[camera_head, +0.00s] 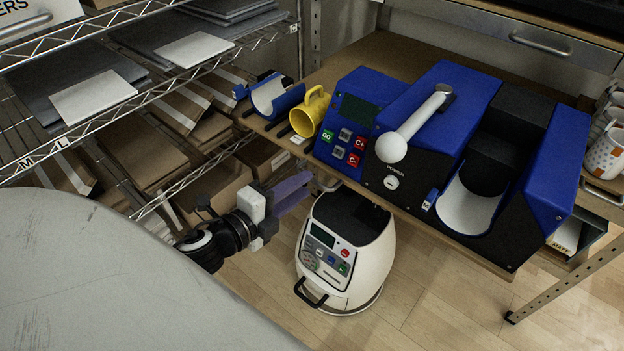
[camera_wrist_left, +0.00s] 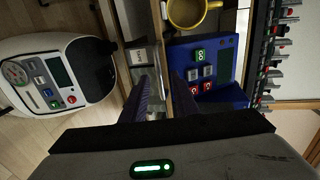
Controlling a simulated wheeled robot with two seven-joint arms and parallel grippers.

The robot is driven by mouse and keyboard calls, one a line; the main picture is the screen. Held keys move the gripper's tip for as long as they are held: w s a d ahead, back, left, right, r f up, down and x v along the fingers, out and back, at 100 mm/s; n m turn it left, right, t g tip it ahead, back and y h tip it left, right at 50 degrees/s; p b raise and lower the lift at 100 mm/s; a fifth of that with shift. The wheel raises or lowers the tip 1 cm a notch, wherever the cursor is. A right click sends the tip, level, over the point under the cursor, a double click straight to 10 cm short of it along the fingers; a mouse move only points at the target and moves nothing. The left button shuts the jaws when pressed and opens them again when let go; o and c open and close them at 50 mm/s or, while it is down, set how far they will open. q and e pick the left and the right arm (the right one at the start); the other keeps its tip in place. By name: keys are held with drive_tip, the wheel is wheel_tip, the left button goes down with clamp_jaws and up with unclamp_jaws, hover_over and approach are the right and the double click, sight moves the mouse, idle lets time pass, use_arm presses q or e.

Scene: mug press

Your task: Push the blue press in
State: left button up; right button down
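The blue press (camera_head: 470,120) stands on the wooden table, with a white ball-ended lever (camera_head: 418,125), a keypad unit (camera_head: 352,130) on its left and a curved white cradle at its right. The keypad unit also shows in the left wrist view (camera_wrist_left: 228,65). My left gripper (camera_head: 308,183) has purple fingers and is below and left of the keypad unit, near the table's front edge. In the left wrist view its fingers (camera_wrist_left: 166,80) stand apart with nothing between them. My right gripper is in neither view.
A white and black device (camera_head: 345,250) sits on the floor below the table. Wire shelves (camera_head: 150,90) with boxes fill the left. Patterned cups (camera_head: 606,155) are at the right.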

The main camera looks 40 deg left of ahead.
use_arm(q)
drive_tip(key=shift+x, duration=2.3)
clamp_jaws()
drive_tip(key=shift+f, duration=0.1)
